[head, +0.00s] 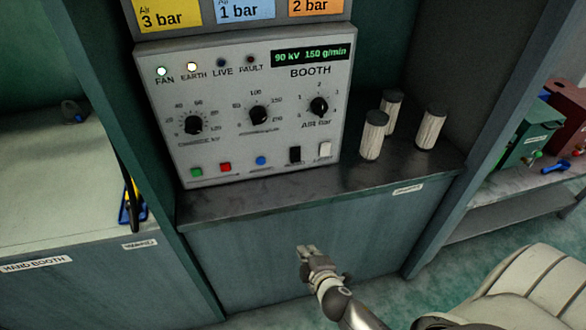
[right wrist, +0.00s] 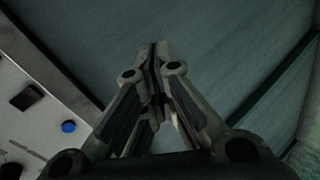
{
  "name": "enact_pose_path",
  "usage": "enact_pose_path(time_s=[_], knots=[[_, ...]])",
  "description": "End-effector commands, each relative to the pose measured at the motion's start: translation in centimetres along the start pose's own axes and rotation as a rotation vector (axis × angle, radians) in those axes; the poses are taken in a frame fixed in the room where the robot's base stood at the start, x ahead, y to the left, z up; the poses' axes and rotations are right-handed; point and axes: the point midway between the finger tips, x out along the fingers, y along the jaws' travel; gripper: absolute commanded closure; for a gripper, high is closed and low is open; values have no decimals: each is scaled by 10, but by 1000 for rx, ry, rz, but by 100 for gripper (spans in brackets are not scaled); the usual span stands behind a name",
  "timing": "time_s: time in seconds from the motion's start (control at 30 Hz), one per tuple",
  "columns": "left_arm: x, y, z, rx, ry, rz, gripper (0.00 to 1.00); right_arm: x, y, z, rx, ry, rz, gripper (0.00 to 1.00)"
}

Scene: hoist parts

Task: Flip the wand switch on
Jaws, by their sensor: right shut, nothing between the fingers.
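The grey booth control panel (head: 235,140) stands upright in the cabinet in the head view. A black switch (right wrist: 27,97) also shows at the left of the right wrist view. My right gripper (head: 306,250) is shut and empty, below and in front of the cabinet's ledge, apart from the panel. Its closed fingertips (right wrist: 158,46) show in the wrist view. My left gripper is not in view.
The panel also has three knobs, a green button (head: 196,172), a red button (head: 225,167) and a blue button (head: 261,161). Several pale cylinders with dark caps (head: 373,136) stand on the dark ledge (head: 240,205) at right. Cabinet walls flank the panel.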

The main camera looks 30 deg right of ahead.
Motion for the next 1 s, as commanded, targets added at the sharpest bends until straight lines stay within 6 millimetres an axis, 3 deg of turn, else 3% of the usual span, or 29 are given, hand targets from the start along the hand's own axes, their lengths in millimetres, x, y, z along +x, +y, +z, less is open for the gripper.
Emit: enact_pose_path(time_s=[0.03, 0.2, 0.4, 0.57, 1.0], knots=[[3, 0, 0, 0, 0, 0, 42, -4, 26, -8, -37, 12, 60, 100], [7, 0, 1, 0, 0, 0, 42, -26, 104, -28, -152, 22, 239, 100], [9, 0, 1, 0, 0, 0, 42, -52, 159, -40, -229, 13, 374, 100], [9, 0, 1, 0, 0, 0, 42, -60, 174, -43, -251, 9, 412, 100], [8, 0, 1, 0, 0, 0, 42, -56, 178, -44, -251, 9, 414, 100]])
